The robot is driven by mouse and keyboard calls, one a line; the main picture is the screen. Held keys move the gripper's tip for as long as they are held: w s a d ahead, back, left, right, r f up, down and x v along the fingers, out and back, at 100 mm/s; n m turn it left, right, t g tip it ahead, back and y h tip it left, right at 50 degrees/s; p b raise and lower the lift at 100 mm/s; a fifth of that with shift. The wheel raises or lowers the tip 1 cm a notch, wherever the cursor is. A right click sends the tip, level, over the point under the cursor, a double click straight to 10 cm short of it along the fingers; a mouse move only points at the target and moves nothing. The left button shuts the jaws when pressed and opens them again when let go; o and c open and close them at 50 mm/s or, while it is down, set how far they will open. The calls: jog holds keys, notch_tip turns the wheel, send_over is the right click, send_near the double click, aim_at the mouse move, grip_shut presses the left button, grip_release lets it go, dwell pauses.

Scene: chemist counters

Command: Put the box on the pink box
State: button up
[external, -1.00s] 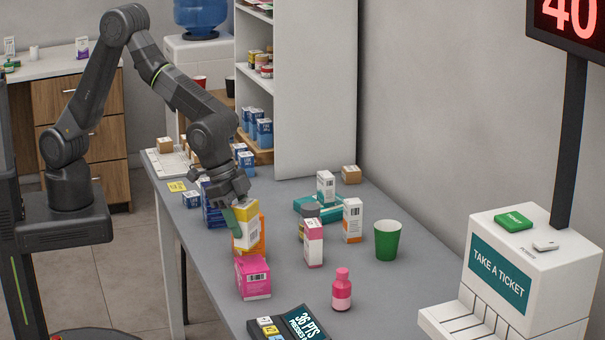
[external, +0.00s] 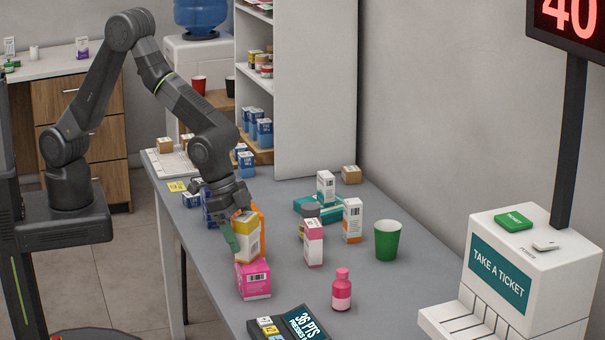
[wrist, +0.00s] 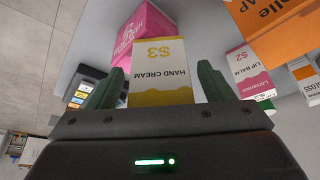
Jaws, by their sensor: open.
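The white and yellow hand cream box (external: 246,238) stands upright and appears to rest on top of the pink box (external: 253,280). In the wrist view the hand cream box (wrist: 160,72) is between my two green fingers, and the pink box (wrist: 140,35) lies just beyond it. My gripper (external: 243,232) is open around the hand cream box, with the near finger standing clear of its side. The far finger is hidden behind the box in the external view. The exact contact between the two boxes is partly hard to see.
An orange box (external: 261,226) stands close behind the hand cream box. A pink and white lip balm box (external: 313,243), a green cup (external: 388,240) and a pink bottle (external: 341,290) stand to the right. A card terminal (external: 300,325) is at the front.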

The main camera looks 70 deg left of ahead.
jog(key=b+v, duration=0.1)
jog(key=v, duration=1.1)
jog(key=shift+r, duration=0.15)
